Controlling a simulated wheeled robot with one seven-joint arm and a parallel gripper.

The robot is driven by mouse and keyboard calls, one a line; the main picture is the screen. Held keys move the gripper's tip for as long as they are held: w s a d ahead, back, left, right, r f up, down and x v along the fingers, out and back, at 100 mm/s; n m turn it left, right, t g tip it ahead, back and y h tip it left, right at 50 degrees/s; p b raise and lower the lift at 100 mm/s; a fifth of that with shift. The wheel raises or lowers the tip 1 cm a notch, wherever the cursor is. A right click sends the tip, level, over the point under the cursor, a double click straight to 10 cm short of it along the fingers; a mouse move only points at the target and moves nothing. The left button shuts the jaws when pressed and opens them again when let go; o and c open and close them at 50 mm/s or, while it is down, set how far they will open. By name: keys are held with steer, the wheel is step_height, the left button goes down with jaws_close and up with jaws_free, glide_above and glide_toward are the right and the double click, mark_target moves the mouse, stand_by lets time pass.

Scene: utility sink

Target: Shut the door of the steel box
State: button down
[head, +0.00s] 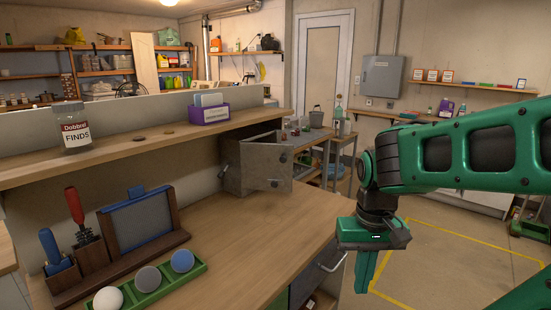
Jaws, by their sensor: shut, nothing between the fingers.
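The grey steel box (231,167) stands at the far right end of the wooden workbench, below the raised shelf. Its door (262,176), a flat grey panel with a dark knob, stands open towards me, with a gap at its upper right edge. The box's inside is mostly hidden behind the door. My gripper (364,285) points down in front of and to the right of the box, past the bench's right edge. It is shut, empty and clear of the door.
The bench (225,230) is bare in front of the box. A tool rack (120,245) and a green tray with balls (200,268) stand at left. The raised shelf (110,150) holds a jar (76,135) and purple holder (208,114). Open floor lies at right.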

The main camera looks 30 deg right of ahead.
steer(key=w+d+r+m+t+h, duration=0.1)
steer(key=w+d+r+h, duration=0.2)
steer(key=w, duration=0.5)
steer(key=w+d+r+t, duration=0.2)
steer(key=w+r, duration=0.2)
steer(key=w, duration=0.4)
steer(key=w+a+r+t+h, duration=0.1)
steer(key=w+a+r, duration=0.1)
steer(key=w+r, duration=0.35)
steer(key=w+a+r+m+t+h, duration=0.1)
steer(key=w+r+t+h, duration=0.1)
steer(key=w, duration=0.7)
steer(key=w+a+r+t+h, duration=0.1)
steer(key=w+a+r, duration=0.1)
steer(key=w+r, duration=0.35)
glide_toward(282, 161)
steer(key=f+x, duration=0.1)
steer(key=x, duration=0.4)
steer(key=shift+w+d+r, duration=0.1)
steer(key=shift+d+r, duration=0.1)
steer(key=shift+r, duration=0.2)
